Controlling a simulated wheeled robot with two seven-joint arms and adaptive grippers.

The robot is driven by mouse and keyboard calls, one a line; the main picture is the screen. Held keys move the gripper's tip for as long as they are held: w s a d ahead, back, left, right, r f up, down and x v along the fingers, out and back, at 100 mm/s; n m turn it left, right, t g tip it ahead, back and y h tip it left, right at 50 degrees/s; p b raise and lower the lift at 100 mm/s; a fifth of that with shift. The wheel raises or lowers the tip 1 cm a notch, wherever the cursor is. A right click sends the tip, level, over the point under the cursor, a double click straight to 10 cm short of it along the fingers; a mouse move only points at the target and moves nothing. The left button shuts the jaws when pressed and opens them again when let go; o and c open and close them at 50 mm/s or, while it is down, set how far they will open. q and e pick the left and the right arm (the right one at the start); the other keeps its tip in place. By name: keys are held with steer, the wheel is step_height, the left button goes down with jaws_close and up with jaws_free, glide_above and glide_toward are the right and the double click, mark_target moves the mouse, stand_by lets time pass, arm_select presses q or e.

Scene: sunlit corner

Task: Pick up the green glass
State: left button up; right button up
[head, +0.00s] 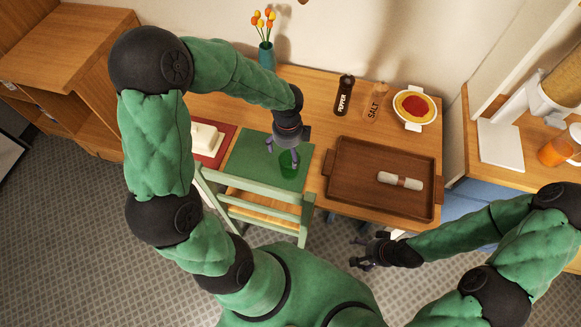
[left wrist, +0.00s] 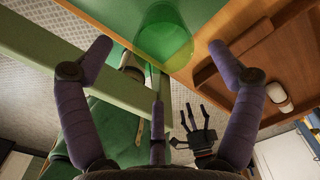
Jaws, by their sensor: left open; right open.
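The green glass (head: 288,163) is see-through and stands on the green placemat (head: 262,165), near the placemat's right edge. In the left wrist view the glass (left wrist: 165,35) is beyond the fingertips, roughly midway between the two outer fingers. My left gripper (head: 285,150) is open and empty, right by the glass, and its fingers partly cover the glass in the head view. Whether a finger touches the glass I cannot tell. My right gripper (head: 364,255) is open and empty, low in front of the table's front edge.
A wooden tray (head: 352,195) with a rolled napkin (head: 400,180) lies right of the placemat. A green chair (head: 262,212) stands at the front edge. Pepper (head: 345,95) and salt (head: 376,102) shakers, a pie dish (head: 414,107) and a flower vase (head: 267,54) stand behind.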

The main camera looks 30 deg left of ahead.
mark_target(290, 163)
arm_select(q)
step_height(290, 163, down, 3)
steer(key=shift+f+b, duration=0.2)
steer(key=shift+b, duration=0.25)
steer(key=f+b, duration=0.1)
steer(key=f, duration=0.2)
steer(key=f+b, duration=0.1)
steer(key=f, duration=0.1)
steer(key=shift+w+d+b, duration=0.1)
steer(key=shift+d+b, duration=0.15)
steer(key=shift+b, duration=0.05)
steer(key=c, duration=1.4)
